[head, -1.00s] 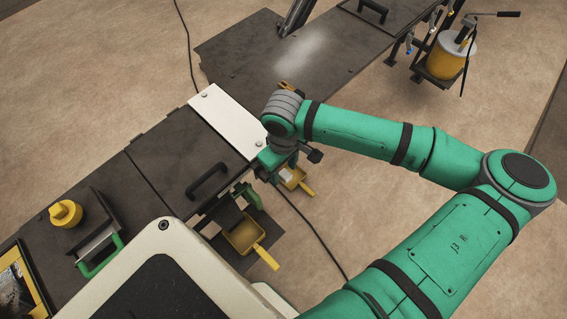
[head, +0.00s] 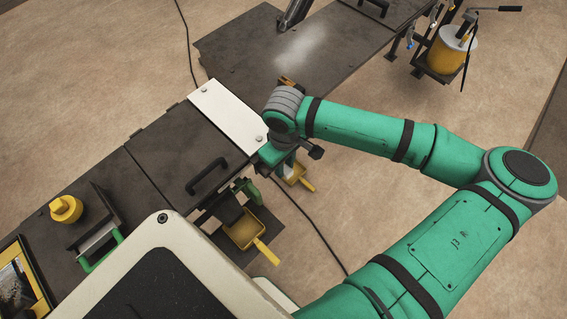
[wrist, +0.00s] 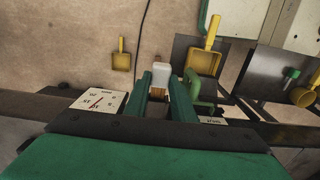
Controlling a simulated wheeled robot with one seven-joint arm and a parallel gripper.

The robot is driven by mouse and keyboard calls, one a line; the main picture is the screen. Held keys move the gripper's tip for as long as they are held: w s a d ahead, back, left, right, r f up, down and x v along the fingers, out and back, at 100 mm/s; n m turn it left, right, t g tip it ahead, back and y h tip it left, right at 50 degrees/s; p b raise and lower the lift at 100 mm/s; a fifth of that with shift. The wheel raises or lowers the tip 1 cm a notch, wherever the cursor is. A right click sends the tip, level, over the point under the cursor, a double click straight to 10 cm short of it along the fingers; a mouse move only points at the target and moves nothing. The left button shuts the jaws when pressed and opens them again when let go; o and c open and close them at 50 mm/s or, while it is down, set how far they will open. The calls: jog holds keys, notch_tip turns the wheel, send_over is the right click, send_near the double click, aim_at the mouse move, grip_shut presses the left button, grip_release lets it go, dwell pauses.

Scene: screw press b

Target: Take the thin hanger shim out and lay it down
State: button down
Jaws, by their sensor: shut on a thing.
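My gripper (wrist: 161,90) is in the wrist view, its two green fingers shut on a pale block-like piece (wrist: 161,74). I cannot tell for certain that this piece is the thin hanger shim. Brownish strips show between the fingers below it. In the head view, my gripper (head: 284,163) is mostly hidden under my wrist. It is beside the right edge of the white plate (head: 228,116) on the bench. No other thin shim can be made out.
A dark bench (head: 160,143) with black handles runs diagonally. A yellow bucket (head: 448,54) is at upper right.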

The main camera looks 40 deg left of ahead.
jog(key=shift+d, duration=0.25)
jog(key=shift+d, duration=0.25)
jog(key=shift+s+d, duration=0.1)
jog(key=shift+s, duration=0.05)
jog(key=shift+d, duration=0.5)
jog(key=shift+d, duration=0.3)
jog(key=shift+s+d, duration=0.15)
jog(key=shift+d, duration=1.75)
